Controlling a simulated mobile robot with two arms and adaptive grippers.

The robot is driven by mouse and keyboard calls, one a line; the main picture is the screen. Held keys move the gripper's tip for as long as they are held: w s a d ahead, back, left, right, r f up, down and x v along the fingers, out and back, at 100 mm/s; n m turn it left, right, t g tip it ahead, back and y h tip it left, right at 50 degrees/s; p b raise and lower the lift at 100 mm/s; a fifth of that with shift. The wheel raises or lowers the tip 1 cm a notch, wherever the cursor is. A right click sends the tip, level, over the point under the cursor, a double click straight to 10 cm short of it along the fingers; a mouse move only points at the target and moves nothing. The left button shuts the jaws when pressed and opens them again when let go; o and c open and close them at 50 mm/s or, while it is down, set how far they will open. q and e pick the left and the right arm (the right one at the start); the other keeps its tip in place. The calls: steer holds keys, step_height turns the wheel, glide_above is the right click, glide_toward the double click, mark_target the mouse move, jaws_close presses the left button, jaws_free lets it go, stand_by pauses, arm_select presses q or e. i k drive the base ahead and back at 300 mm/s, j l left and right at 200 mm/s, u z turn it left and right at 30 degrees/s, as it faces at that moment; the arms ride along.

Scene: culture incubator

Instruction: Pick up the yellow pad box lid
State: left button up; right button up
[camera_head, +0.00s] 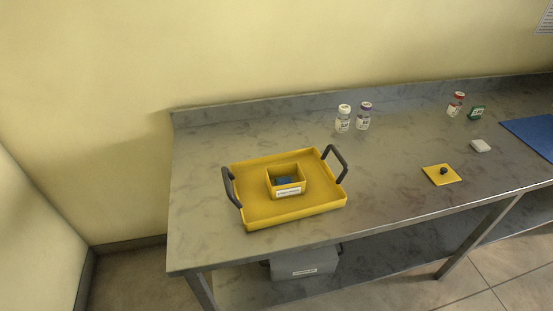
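The yellow lid (438,177) lies flat on the metal bench, right of the tray. It is a thin square plate with a dark round knob (444,171) on top. An open yellow box (287,191) with a white label on its front stands in the yellow tray (259,214). Something blue (285,181) lies inside the box. Neither of my grippers is in view.
The tray has two dark upright handles (231,187). Behind stand a white-capped bottle (343,119), a purple-capped bottle (364,117), a red-capped bottle (456,104) and a small green item (477,113). A white block (480,146) and blue mat (536,134) lie right. Bench space around the lid is clear.

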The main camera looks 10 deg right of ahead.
mark_target(440, 175)
steer(key=z, duration=1.6)
steer(key=u, duration=1.2)
steer(key=i+l, duration=0.1)
steer(key=l, duration=0.25)
steer(key=i+l+u, duration=0.1)
steer(key=l, duration=0.6)
steer(key=i+j+u, duration=0.05)
